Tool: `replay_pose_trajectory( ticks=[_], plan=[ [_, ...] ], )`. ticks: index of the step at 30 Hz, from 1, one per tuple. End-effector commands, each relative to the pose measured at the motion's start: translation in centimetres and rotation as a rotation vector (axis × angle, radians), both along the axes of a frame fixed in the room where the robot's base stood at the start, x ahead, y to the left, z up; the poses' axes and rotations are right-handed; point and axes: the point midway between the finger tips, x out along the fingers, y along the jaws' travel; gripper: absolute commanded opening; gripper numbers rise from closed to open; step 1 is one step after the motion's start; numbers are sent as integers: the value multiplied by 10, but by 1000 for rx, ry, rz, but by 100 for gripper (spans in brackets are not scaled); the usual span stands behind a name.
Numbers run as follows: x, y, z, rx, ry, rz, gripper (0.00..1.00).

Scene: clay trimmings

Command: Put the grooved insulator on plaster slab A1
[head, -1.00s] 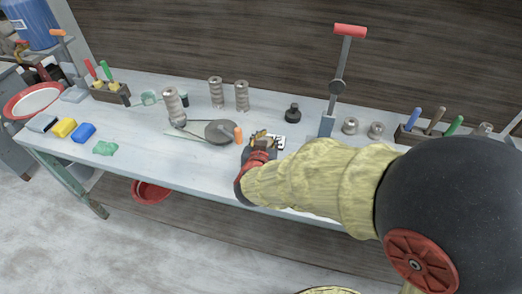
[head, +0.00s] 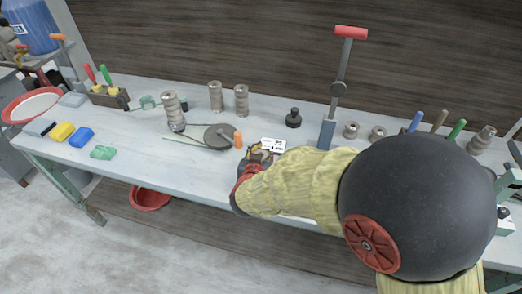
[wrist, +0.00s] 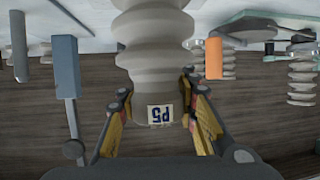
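A grey grooved insulator (wrist: 157,50) with a P5 label fills the middle of the wrist view, which shows the scene upside down. My gripper (wrist: 156,100) has a finger on each side of it, near its labelled end, and looks shut on it. In the head view my gripper (head: 257,153) is over the front middle of the bench; the held insulator is hidden there behind the hand. A white slab with dark marks (head: 273,145) lies just beyond the gripper. I cannot read its marking surely, so I cannot tell whether it is A1.
Grooved insulators (head: 216,97) stand at the back left, one beside a dark round disc (head: 220,136) and an orange-handled tool (head: 238,140). A red-handled press (head: 328,132) and a black bottle (head: 293,118) stand behind. Coloured blocks (head: 81,136) lie left.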

Motion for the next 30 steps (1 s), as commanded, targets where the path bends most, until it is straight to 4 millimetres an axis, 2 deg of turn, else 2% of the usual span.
replay_pose_trajectory(
  ticks=[13, 24, 30],
  plan=[
    [0, 0, 0, -1, 1, 0, 50],
    [-2, 1, 5, -1, 1, 3, 50],
    [-30, 8, 19, -1, 0, 6, 50]
  ],
)
